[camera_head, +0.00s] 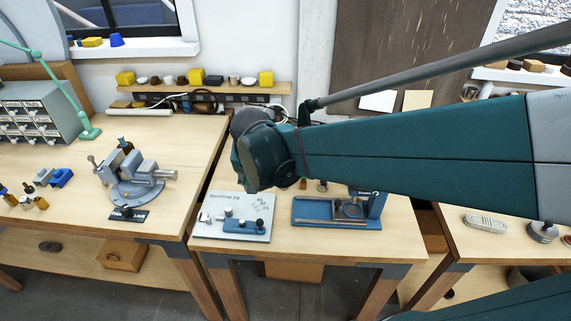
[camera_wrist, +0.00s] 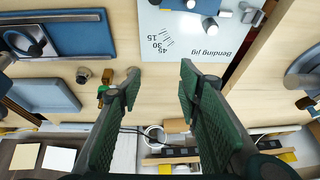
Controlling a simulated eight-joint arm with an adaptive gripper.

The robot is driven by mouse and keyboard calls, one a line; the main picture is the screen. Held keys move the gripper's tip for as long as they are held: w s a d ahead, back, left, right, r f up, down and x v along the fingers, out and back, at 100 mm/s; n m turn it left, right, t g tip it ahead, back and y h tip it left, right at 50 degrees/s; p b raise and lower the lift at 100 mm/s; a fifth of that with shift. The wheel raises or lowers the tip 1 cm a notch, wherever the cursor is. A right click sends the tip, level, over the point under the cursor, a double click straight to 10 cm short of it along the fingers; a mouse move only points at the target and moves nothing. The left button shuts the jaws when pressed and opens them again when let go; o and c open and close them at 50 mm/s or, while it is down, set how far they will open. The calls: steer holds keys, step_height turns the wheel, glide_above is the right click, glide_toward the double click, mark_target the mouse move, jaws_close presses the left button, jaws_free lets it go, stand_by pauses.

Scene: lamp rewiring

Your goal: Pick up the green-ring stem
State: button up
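My gripper (camera_wrist: 159,72) is open and empty in the wrist view, its two green-padded fingers spread over bare wood. A small upright piece with a green band (camera_wrist: 101,93), likely the green-ring stem, stands just left of the left finger, which partly covers it. Close to it are a brownish piece (camera_wrist: 107,76) and a dark one (camera_wrist: 83,75). In the head view my arm hides the gripper. Small upright pieces show under the arm at the back of the middle table (camera_head: 303,184), too small to tell a ring colour.
The white bending jig board (camera_head: 233,227) lies left on the middle table. A blue fixture (camera_head: 320,222) stands to its right. A grey vise (camera_head: 135,185) is on the left table. A wooden shelf (camera_head: 190,88) with several small objects runs along the wall behind.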

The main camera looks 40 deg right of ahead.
steer(key=w+d+f+m+g+h+p, duration=0.1)
steer(key=d+m+g+p, duration=0.2)
steer(key=d+m+p, duration=0.6)
steer(key=d+p, duration=0.1)
steer(key=d, duration=0.7)
steer(key=shift+w+d+f+g+h+p, duration=0.15)
steer(key=shift+d+f+g+h+p, duration=0.15)
steer(key=shift+d+g, duration=0.1)
steer(key=shift+x, duration=1.3)
steer(key=shift+x, duration=2.55)
steer(key=shift+a+f, duration=0.1)
steer(key=shift+a, duration=0.05)
jaws_close()
